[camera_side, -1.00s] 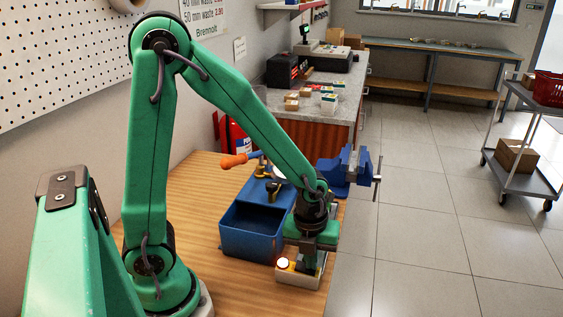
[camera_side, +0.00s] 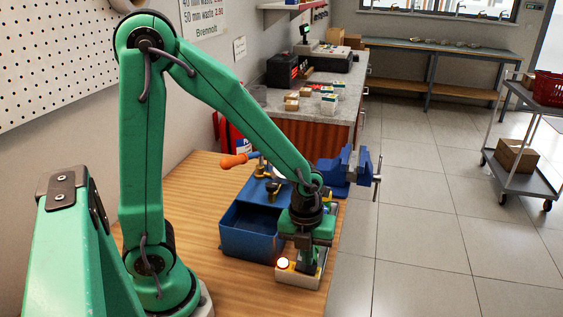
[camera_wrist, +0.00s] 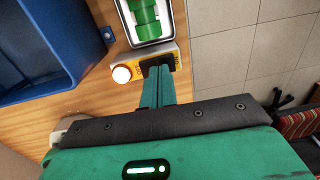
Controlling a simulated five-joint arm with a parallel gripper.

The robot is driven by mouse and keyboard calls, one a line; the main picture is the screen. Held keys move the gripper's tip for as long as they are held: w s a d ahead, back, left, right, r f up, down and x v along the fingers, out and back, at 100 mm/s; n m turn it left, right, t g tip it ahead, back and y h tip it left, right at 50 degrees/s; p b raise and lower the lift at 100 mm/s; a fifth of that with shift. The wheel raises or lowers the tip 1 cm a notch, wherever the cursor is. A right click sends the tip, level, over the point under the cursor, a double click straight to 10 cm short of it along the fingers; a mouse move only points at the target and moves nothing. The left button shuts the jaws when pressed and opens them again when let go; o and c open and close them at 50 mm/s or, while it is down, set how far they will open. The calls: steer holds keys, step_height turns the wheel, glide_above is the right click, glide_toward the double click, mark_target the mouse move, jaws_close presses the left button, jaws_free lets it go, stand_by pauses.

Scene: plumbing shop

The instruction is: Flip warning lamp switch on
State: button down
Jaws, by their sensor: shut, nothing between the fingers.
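The switch box (camera_side: 297,281) is a small pale block with a yellow top label near the bench's front right edge. Its round warning lamp (camera_side: 283,263) glows white with a red rim; the lamp also glows in the wrist view (camera_wrist: 121,74). My gripper (camera_side: 308,264) points down onto the box, fingers shut and empty. In the wrist view my gripper's fingertips (camera_wrist: 157,66) cover the middle of the yellow label (camera_wrist: 141,67), right of the lamp. The switch lever is hidden behind the fingers, so I cannot tell its position or whether they touch it.
A blue bin (camera_side: 250,235) stands close left of the box. A pale-rimmed tray holding a green part (camera_wrist: 147,18) lies just beyond the box. A blue vise (camera_side: 345,170) and an orange-handled tool (camera_side: 235,160) are farther back. Bare wood (camera_side: 205,220) lies left of the bin.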

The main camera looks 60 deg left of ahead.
mark_target(312, 268)
step_height(312, 268, up, 13)
steer(key=w+d, duration=0.1)
stand_by(0.5)
steer(key=shift+r, duration=0.15)
steer(key=s+a+r+n+t, duration=0.2)
steer(key=s+n, duration=0.2)
steer(key=n, duration=0.9)
steer(key=s+a+r+n+t, duration=0.2)
steer(key=s+a+n, duration=0.1)
steer(key=n, duration=1.1)
steer(key=shift+s+a+r+t, duration=0.35)
steer(key=shift+s+t, duration=0.05)
steer(key=shift+s, duration=0.45)
